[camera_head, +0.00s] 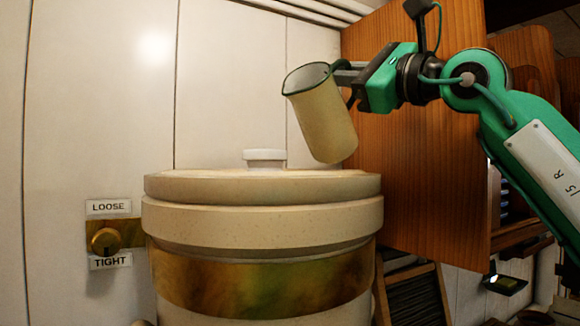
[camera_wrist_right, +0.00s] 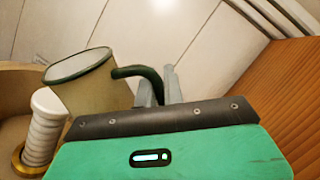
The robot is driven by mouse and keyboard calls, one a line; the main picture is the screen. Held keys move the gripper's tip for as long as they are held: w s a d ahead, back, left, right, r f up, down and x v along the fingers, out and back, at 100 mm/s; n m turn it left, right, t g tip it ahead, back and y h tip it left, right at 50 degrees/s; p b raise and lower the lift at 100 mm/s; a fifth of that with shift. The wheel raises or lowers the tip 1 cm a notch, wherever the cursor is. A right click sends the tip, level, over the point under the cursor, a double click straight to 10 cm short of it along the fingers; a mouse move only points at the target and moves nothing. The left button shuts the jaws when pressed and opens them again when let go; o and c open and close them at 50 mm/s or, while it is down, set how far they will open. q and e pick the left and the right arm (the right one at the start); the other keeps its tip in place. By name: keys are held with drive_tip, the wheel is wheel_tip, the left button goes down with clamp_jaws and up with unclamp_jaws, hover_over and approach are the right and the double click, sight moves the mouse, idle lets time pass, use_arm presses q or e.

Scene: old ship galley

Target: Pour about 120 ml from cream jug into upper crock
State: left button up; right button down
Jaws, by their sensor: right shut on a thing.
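The cream jug (camera_head: 325,122), cream-coloured with a dark green rim and handle, hangs in the air above the right side of the upper crock (camera_head: 262,222). It is tilted, its mouth towards the upper left. My right gripper (camera_head: 345,76) is shut on the jug's handle (camera_wrist_right: 143,75). The jug (camera_wrist_right: 88,84) also shows in the right wrist view, its mouth pale grey inside; I cannot tell the liquid level. No stream shows. The crock is wide, beige and brass-banded. A white ribbed post (camera_wrist_right: 46,125) with a brass base stands beside the jug. My left gripper is out of view.
A white round top (camera_head: 264,156) rises above the crock's rim. A brass knob (camera_head: 105,241) with LOOSE and TIGHT labels is on the wall at left. A wooden panel (camera_head: 425,140) stands behind my right arm. Pale wall panels are behind the crock.

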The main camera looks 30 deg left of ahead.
sight(333, 67)
drive_tip(key=shift+s+n+g+y+p, duration=0.3)
drive_tip(key=shift+s+n+p, duration=0.1)
drive_tip(key=shift+n, duration=0.4)
drive_tip(key=shift+s+n+g+y+p, duration=0.2)
drive_tip(key=shift+s+n+g+p, duration=0.15)
drive_tip(key=shift+n, duration=0.45)
drive_tip(key=shift+s+n, duration=0.15)
drive_tip(key=shift+n, duration=0.35)
drive_tip(key=shift+s+f+n+g+y+p, duration=0.15)
drive_tip(key=shift+s+n+g+y+p, duration=0.25)
drive_tip(key=shift+n+p, duration=0.4)
drive_tip(key=shift+s+f+n+g+b, duration=0.1)
drive_tip(key=shift+s+n+g+b, duration=0.2)
drive_tip(key=shift+s+n, duration=0.2)
drive_tip(key=shift+s+d, duration=0.15)
drive_tip(key=shift+d, duration=0.25)
drive_tip(key=shift+s+f+n, duration=0.1)
drive_tip(key=shift+s+n, duration=0.25)
drive_tip(key=shift+n, duration=0.15)
drive_tip(key=shift+d+b, duration=0.1)
drive_tip(key=shift+b, duration=0.2)
drive_tip(key=shift+s+r+n+g+y+p, duration=0.25)
drive_tip(key=shift+s+n+g+y+p, duration=0.15)
drive_tip(key=shift+n, duration=0.6)
